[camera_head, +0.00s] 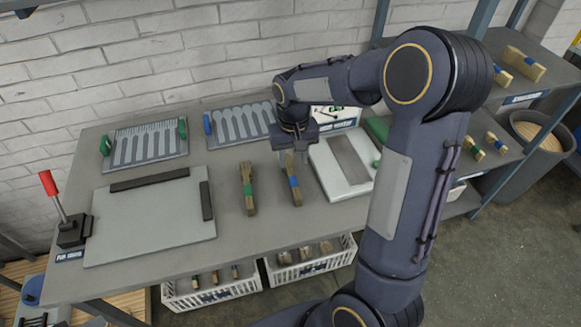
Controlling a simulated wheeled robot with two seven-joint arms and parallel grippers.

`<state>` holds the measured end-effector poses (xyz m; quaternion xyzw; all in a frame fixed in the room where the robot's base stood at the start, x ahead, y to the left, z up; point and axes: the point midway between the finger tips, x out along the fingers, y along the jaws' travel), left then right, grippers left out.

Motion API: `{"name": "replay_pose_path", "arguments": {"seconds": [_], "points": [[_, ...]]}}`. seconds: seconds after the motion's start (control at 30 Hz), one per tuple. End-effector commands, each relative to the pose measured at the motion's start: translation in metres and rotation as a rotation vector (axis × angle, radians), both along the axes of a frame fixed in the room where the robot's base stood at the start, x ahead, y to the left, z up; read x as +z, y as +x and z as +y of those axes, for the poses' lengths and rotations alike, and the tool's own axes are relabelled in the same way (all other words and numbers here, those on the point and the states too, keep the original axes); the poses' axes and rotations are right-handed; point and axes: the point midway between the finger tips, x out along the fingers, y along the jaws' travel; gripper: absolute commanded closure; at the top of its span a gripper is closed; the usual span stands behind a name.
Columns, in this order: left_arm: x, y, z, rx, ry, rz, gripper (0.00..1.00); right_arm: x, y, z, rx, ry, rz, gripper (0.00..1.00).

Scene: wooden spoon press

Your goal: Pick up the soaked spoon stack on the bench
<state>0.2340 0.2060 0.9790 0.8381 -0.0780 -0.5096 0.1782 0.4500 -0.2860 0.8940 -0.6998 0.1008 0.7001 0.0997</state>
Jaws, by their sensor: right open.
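Two wooden spoon stacks lie on the grey bench (150,262). One has a green band (248,190); the other, to its right, has a blue band (293,190). Which one is soaked I cannot tell for sure. My right gripper (295,158) points down at the far end of the blue-banded stack, with its jaws open. The fingers overlap that end in the picture, so I cannot tell whether they touch it. My left gripper is not in view.
A flat plate with dark bars (150,222) and a red-handled lever (52,195) are at left. Two spoon-shaped moulds (145,145) (240,122) stand at the back. A white tray (328,172) is right of the stacks. Crates (212,296) sit below; shelves with more stacks (522,64) stand right.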

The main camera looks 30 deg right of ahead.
Motion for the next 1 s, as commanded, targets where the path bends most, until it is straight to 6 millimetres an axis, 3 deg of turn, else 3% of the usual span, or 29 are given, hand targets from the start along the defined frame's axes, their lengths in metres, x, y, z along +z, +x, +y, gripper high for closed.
{"name": "replay_pose_path", "arguments": {"seconds": [0.4, 0.7, 1.0], "points": [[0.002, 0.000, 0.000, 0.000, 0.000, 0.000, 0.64, -0.055, 0.005, 0.007, 0.000, 0.001, 0.004, 0.59], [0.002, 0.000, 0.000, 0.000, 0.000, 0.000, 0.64, -0.062, 0.005, 0.006, 0.000, 0.002, -0.001, 0.59], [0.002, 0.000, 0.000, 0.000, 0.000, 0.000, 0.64, -0.061, 0.006, 0.006, 0.000, 0.002, -0.001, 0.95]]}}
